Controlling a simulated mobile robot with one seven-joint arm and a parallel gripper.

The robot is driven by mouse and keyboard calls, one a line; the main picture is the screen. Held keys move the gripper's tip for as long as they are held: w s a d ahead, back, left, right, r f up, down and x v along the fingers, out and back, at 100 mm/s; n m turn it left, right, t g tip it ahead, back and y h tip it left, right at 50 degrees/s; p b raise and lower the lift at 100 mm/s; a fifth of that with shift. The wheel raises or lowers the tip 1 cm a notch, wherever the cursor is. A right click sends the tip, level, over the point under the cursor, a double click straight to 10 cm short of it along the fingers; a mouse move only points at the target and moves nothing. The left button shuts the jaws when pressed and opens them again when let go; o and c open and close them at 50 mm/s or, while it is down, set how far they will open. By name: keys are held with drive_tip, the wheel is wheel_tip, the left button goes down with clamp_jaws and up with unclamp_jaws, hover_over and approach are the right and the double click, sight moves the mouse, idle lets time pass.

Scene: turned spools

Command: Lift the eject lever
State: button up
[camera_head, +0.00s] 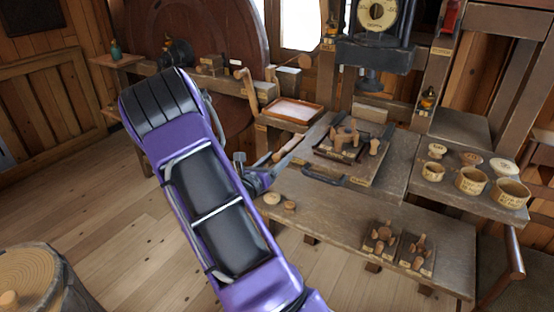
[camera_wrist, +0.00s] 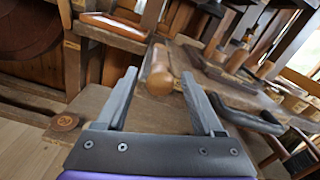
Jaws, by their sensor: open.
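A lever with a rounded wooden handle (camera_wrist: 160,78), which I take to be the eject lever, shows in the wrist view between and just beyond my fingertips. My gripper (camera_wrist: 158,88) is open, with one finger on each side of the handle and a gap visible on both sides. In the head view, my gripper (camera_head: 280,163) is at the left end of the workbench (camera_head: 345,208), partly hidden by my arm. The handle's pivot is not clear to see.
A wooden tray (camera_head: 292,110) stands behind the gripper. A board with turned pieces (camera_head: 350,146) and a dark curved handle (camera_head: 323,177) are to the right. Small round wooden pieces (camera_head: 272,198) lie near the bench's left end. Labelled cups (camera_head: 471,181) stand far right.

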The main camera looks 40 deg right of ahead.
drive_tip(key=shift+d, duration=0.1)
clamp_jaws()
idle(0.3)
idle(1.1)
